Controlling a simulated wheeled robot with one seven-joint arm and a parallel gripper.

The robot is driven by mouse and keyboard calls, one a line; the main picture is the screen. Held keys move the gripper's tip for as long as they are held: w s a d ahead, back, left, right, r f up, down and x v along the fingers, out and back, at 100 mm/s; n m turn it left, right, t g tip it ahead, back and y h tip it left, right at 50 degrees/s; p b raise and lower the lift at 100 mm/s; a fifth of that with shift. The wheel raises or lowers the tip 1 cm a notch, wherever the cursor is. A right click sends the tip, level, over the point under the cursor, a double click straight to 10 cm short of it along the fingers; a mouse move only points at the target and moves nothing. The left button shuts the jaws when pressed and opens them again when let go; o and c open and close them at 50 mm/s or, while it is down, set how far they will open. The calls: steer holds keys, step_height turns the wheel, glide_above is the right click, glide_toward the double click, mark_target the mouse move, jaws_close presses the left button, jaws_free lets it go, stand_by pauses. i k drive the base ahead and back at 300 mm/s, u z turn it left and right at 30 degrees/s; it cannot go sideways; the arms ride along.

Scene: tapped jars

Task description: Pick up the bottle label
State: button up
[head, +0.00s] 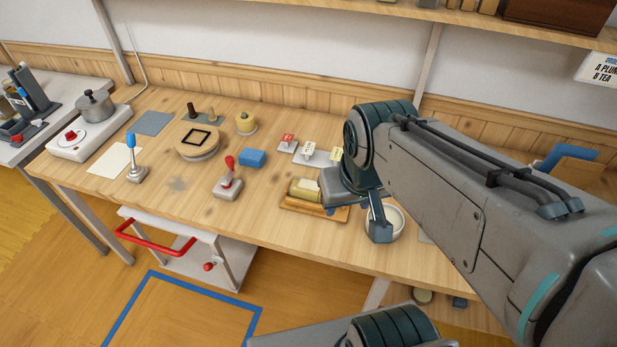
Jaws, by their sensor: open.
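Several small label cards on little stands are at the middle back of the table: a red-topped one (288,139), a white one (308,149) and a pale yellow one (336,154). I cannot tell which is the bottle label; their print is too small to read. A yellowish bottle-like jar (303,189) lies on its side on a wooden tray (312,210), with a pale patch at its right end. My gripper (376,222) is open, just right of the tray and in front of a white bowl (396,219). One finger shows clearly; my arm hides the area behind it.
A hot plate with a pot (95,105) is at far left.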

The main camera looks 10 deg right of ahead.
mark_target(337, 153)
steer(key=z, duration=1.7)
steer(key=k, duration=0.95)
steer(key=u, duration=0.7)
steer(key=i, duration=1)
steer(key=u, duration=0.05)
